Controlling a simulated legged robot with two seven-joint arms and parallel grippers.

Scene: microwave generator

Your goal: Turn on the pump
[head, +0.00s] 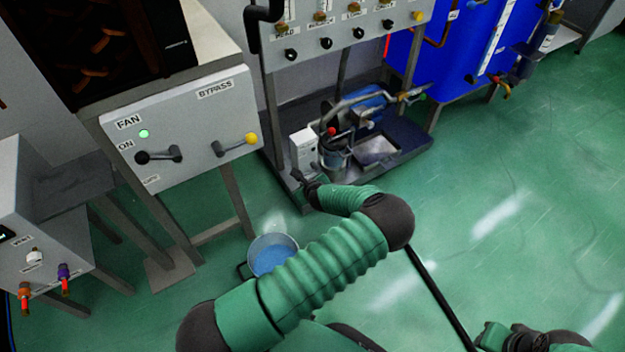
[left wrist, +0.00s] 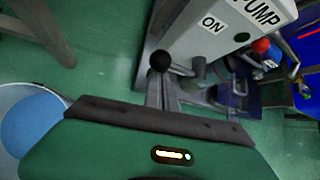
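The pump's switch box is a white box (head: 303,147) low on the skid in the head view. In the left wrist view the box (left wrist: 205,32) carries the labels PUMP and ON and a dark green lamp (left wrist: 242,37). A lever with a black ball knob (left wrist: 160,61) sticks out beside the box. My left gripper (head: 298,176) is at the front of the box in the head view. In the left wrist view its grey fingers (left wrist: 162,92) are right at the knob. Whether they are open or touch it is unclear. My right gripper's fingers are not visible.
A bucket of blue liquid (head: 272,256) stands on the floor left of my left arm. A panel with FAN and BYPASS levers (head: 190,125) is at left. A blue tank (head: 460,50) stands behind right. The green floor at right is clear.

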